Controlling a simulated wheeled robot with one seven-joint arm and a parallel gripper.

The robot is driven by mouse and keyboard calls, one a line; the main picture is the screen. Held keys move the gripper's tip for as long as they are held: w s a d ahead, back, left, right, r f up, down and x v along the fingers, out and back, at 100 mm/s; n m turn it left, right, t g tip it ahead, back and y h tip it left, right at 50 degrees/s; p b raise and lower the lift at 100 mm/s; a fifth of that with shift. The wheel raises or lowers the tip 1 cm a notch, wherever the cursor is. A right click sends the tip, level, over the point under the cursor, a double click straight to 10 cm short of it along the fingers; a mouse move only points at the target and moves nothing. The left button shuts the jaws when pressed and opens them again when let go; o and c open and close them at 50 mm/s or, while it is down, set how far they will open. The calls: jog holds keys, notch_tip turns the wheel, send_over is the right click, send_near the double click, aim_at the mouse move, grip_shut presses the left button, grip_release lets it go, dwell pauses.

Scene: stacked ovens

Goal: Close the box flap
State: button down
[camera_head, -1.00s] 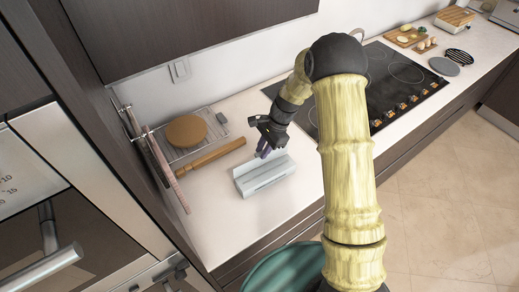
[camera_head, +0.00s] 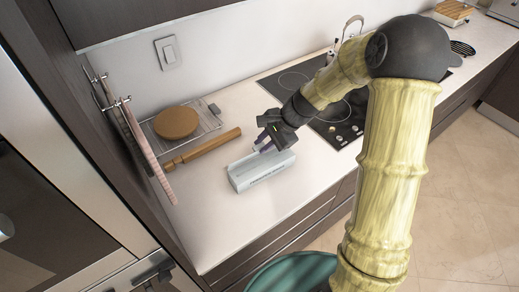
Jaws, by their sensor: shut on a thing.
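A long pale grey box (camera_head: 262,179) lies on the white counter, with its long printed side facing me. My gripper (camera_head: 262,147) comes in from the right and is at the box's back upper edge. Its jaws are shut on the box flap there. The flap itself is small and mostly hidden by the fingers, so I cannot tell its exact angle.
A rolling pin (camera_head: 203,147) lies behind and left of the box. A wire rack (camera_head: 210,121) with a round brown board (camera_head: 176,122) stands further back. The black cooktop (camera_head: 335,112) is to the right. Bare counter (camera_head: 205,215) lies at the front left.

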jog(key=shift+s+d+f+n+t+y+b, duration=0.25)
jog(key=shift+s+f+t+y+b, duration=0.3)
jog(key=shift+b, duration=2.45)
jog(key=shift+s+d+f+n+t+y+b, duration=0.15)
jog(key=shift+s+d+f+t+y+b, duration=0.45)
jog(key=shift+b, duration=2.4)
jog(key=shift+s+a+f+n+t+y+b, duration=0.2)
jog(key=shift+t+b, duration=0.65)
jog(key=shift+b, duration=2.15)
jog(key=t+y+b, duration=0.1)
jog(key=b, duration=0.4)
jog(key=s+d+f+t+b, duration=0.1)
jog(key=b, duration=0.4)
jog(key=f+n+y+b, duration=0.1)
jog(key=b, duration=0.4)
jog(key=shift+s+d+t+y, duration=0.15)
jog(key=shift+s+t+y, duration=0.15)
jog(key=shift+t+y, duration=0.1)
jog(key=b, duration=0.3)
jog(key=shift+s+d+f+t+y+b, duration=0.1)
jog(key=shift+s+f+t+y+b, duration=0.05)
jog(key=shift+t+y+b, duration=0.25)
jog(key=shift+n+b, duration=0.3)
jog(key=shift+b, duration=0.2)
jog(key=c, duration=1.4)
grip_release()
jog(key=shift+s, duration=0.1)
jog(key=shift+o, duration=0.2)
jog(key=shift+d, duration=0.15)
